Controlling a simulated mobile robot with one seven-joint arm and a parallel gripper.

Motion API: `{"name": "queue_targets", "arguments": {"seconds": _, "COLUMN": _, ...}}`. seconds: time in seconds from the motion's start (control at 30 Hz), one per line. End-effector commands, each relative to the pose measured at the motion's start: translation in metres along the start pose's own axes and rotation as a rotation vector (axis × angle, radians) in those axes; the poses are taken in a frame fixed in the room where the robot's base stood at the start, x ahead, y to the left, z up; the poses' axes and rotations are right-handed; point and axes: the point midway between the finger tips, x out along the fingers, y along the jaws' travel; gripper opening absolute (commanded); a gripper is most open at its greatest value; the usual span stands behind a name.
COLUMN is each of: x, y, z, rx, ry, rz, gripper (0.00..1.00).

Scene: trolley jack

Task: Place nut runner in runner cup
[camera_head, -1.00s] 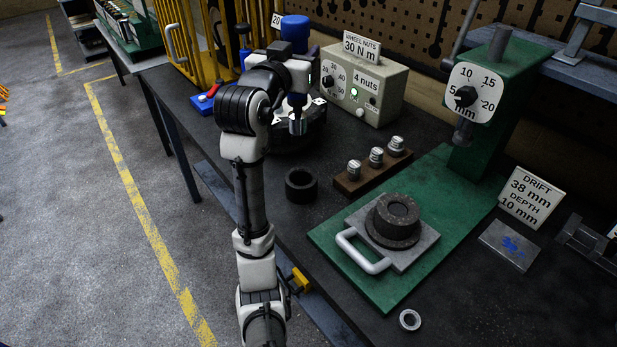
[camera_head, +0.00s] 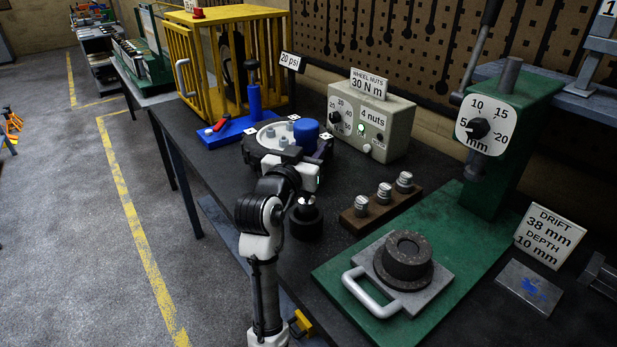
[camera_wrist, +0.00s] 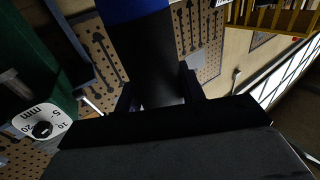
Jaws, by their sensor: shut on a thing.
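The nut runner has a blue top (camera_head: 305,131), a dark body and a narrow metal lower end (camera_head: 305,201). My gripper (camera_head: 316,163) is shut on its body and holds it upright. The runner cup (camera_head: 305,224), a black ring on the bench, is directly below, and the lower end appears at or just above its mouth. I cannot tell whether it is inside, as the cup's opening is mostly hidden. In the wrist view the runner's dark body (camera_wrist: 150,62) and blue top (camera_wrist: 134,8) stand between the fingers (camera_wrist: 158,93).
Close behind the gripper is a round wheel hub (camera_head: 262,158) with studs. A wooden block (camera_head: 378,210) with several nuts and a green press base (camera_head: 335,262) lie to the right. The torque box (camera_head: 372,120) and a yellow cage (camera_head: 188,55) stand behind.

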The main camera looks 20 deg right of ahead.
Motion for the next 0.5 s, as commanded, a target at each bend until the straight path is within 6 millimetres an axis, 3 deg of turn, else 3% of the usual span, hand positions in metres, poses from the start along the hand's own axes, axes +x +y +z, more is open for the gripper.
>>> {"name": "queue_targets", "arguments": {"seconds": 0.2, "x": -0.001, "y": 0.0, "z": 0.01, "rx": 0.0, "ry": 0.003, "rz": 0.001, "gripper": 0.0}}
{"name": "queue_targets", "arguments": {"seconds": 0.5, "x": -0.002, "y": 0.001, "z": 0.048, "rx": -0.001, "ry": 0.0, "rz": 0.002, "gripper": 0.0}}
